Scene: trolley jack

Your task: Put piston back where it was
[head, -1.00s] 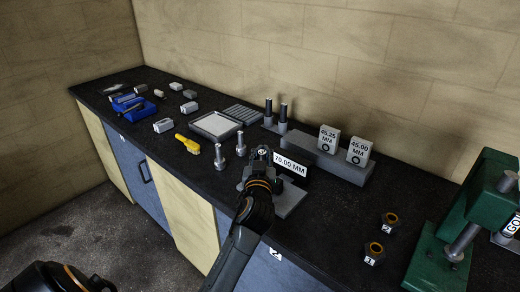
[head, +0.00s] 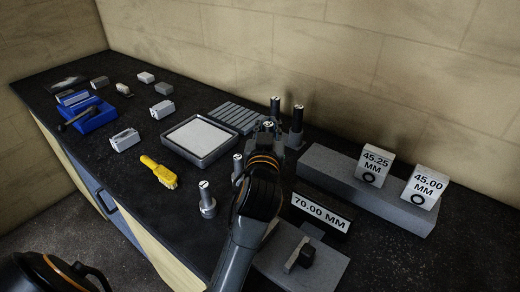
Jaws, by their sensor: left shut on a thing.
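My left gripper (head: 265,138) is shut on a grey piston (head: 268,126), whose pale marked top shows between the fingers. The fingers and wrist hide most of its body. The gripper is beside a rack at the back, where two dark pistons stand upright, one (head: 275,106) behind it and one (head: 297,118) to its right. I cannot tell whether the held piston touches the rack. Two lighter pistons stand upright on the bench left of my wrist, one in front (head: 207,203) and one behind (head: 237,168). My right gripper is not in view.
A grey fixture (head: 325,262) with a 70.00 MM sign (head: 320,213) is right of my wrist. A long grey block (head: 325,172) carries 45.25 and 45.00 MM tags. A tray (head: 200,150), yellow brush (head: 158,172) and blue box (head: 95,118) lie left. The bench's right front is clear.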

